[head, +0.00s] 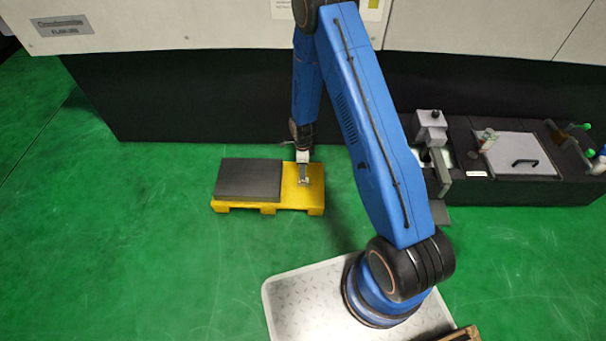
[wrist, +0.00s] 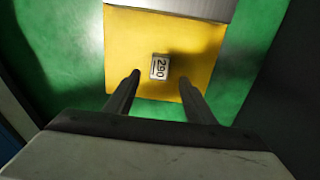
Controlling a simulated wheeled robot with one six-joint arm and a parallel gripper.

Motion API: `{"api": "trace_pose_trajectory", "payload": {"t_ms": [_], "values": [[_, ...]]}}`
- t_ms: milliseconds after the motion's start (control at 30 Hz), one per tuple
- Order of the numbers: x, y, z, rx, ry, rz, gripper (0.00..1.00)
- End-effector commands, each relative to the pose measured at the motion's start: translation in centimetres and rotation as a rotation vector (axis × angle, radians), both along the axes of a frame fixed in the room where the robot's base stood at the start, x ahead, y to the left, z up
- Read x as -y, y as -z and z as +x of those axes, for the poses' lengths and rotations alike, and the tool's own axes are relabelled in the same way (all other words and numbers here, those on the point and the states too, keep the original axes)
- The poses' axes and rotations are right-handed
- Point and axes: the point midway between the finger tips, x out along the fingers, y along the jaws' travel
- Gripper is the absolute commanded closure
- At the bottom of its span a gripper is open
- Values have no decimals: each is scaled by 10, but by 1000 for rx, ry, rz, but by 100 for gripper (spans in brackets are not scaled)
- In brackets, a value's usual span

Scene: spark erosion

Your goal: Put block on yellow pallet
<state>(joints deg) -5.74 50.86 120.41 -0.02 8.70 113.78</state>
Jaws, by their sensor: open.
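The yellow pallet (head: 285,200) stands on the green floor; its yellow top (wrist: 125,40) fills the middle of the wrist view. A small light grey block (wrist: 160,67) marked "290" appears on the bare yellow part, a little beyond my fingertips. My gripper (wrist: 160,80) is open, with one finger on either side of the block's line and gaps on both sides. In the head view my gripper (head: 304,178) is over the right part of the pallet, and the block is hard to tell from the fingers there.
A dark grey slab (head: 248,180) covers the pallet's left part. A black machine base (head: 190,105) runs behind the pallet. A dark bench (head: 560,185) with a lidded box, bottles and a small device stands at the right. Green floor is free at the left.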

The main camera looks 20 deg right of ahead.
Motion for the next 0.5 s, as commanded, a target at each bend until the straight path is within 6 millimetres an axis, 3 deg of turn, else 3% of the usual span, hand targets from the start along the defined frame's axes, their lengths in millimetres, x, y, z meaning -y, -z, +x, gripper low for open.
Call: {"api": "trace_pose_trajectory", "payload": {"t_ms": [200,500], "values": [[0,-27,0,1,0,1,50],[0,-39,0,-1,-2,0,50]]}}
